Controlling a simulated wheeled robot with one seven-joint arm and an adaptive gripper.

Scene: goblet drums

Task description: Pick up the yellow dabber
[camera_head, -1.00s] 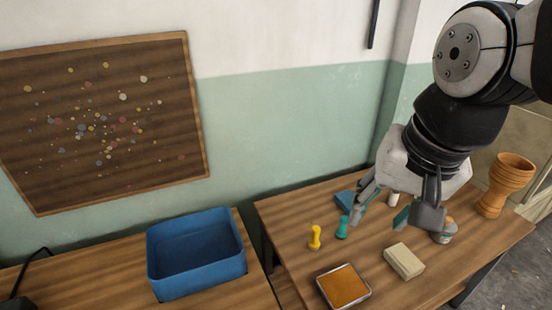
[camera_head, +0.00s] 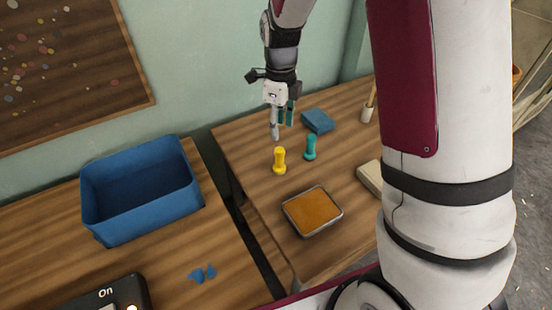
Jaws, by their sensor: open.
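The yellow dabber (camera_head: 280,161) stands upright on the right-hand wooden table, left of the teal dabber (camera_head: 311,148). My gripper (camera_head: 281,130) is open and empty. It points down and appears just above and behind the yellow dabber in the picture, with a small gap between the fingertips and the dabber's top. Nothing hides the yellow dabber.
An orange pad in a metal tray (camera_head: 341,218) lies in front of the dabbers. A blue block (camera_head: 318,121) lies behind them. A blue bin (camera_head: 150,221) stands on the left table. My arm covers the right side of the table.

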